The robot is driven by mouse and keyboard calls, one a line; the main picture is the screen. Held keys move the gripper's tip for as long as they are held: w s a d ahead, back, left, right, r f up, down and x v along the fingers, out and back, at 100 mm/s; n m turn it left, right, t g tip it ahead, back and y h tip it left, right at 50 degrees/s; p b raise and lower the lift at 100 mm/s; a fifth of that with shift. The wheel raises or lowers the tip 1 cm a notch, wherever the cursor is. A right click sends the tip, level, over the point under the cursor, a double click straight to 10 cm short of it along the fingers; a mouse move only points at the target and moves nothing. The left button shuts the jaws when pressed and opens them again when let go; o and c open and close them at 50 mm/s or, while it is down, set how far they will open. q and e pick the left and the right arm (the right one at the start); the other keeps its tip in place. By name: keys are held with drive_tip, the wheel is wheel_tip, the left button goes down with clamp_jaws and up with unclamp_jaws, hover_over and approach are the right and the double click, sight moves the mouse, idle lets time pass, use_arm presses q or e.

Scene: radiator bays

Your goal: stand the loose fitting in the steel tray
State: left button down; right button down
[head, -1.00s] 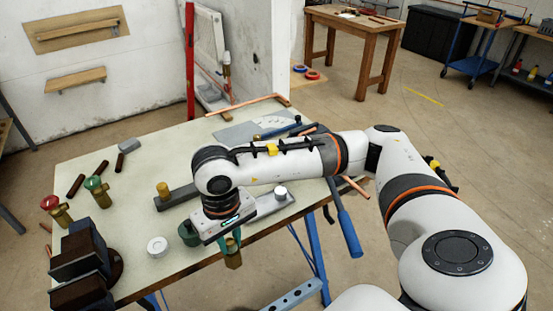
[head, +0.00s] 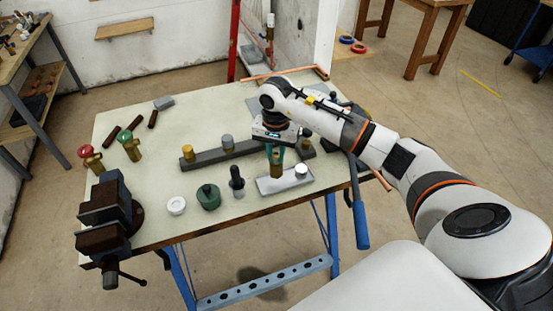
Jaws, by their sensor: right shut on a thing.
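My right gripper (head: 275,152) has teal fingers and is shut on a brass fitting (head: 277,169), which it holds upright. The fitting is over the left-middle part of the steel tray (head: 268,187), a flat pale plate near the table's front right. I cannot tell whether its lower end touches the tray. A light round-topped piece (head: 300,171) stands on the tray's right part. My left gripper is not in view.
A dark bar (head: 208,158) with several upright cylinders lies just behind. Left of the tray stand a black fitting (head: 237,182), a green pot (head: 208,197) and a white disc (head: 176,206). A vise (head: 105,208) is at the front left corner.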

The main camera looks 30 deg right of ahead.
sight(276, 165)
wheel_tip(276, 165, down, 3)
drive_tip(key=shift+s+a+f+p, duration=0.1)
drive_tip(key=shift+p, duration=0.4)
drive_tip(key=shift+f, duration=0.1)
drive_tip(key=shift+f, duration=0.15)
drive_tip(key=c, duration=1.2)
unclamp_jaws()
drive_tip(key=shift+c, duration=0.2)
